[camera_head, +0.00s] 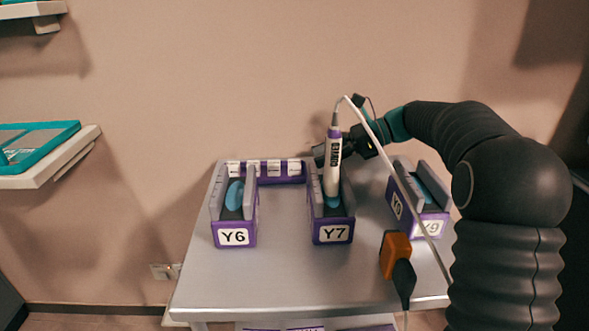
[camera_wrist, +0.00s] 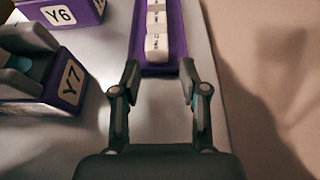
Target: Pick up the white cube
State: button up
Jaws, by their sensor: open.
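White cubes with small dark print sit in a row in a purple tray (camera_head: 268,181) at the back of the table, between Y6 and Y7. In the wrist view the purple tray (camera_wrist: 178,25) runs away from me, and the nearest white cube (camera_wrist: 157,47) lies just ahead of my fingertips, centred between them. My gripper (camera_wrist: 160,72) is open and empty, one finger to each side of the tray's near end. In the head view my gripper (camera_head: 320,154) is partly hidden behind the white handheld device standing at Y7.
Purple holders Y6 (camera_head: 234,236), Y7 (camera_head: 335,234) and Y9 (camera_head: 431,227) stand on the grey table (camera_head: 280,285). The white device (camera_head: 333,165) stands upright in Y7, its cable crossing before my arm. An orange-and-black item (camera_head: 396,250) lies front right. The table's front middle is clear.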

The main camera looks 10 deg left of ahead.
aim_at(298, 162)
jog(key=shift+r+x, duration=0.15)
jog(key=shift+x, duration=1.65)
jog(key=shift+r+x, duration=0.15)
jog(key=shift+x, duration=1.7)
jog(key=shift+s+a, duration=0.1)
jog(key=shift+s, duration=0.05)
jog(key=c, duration=0.7)
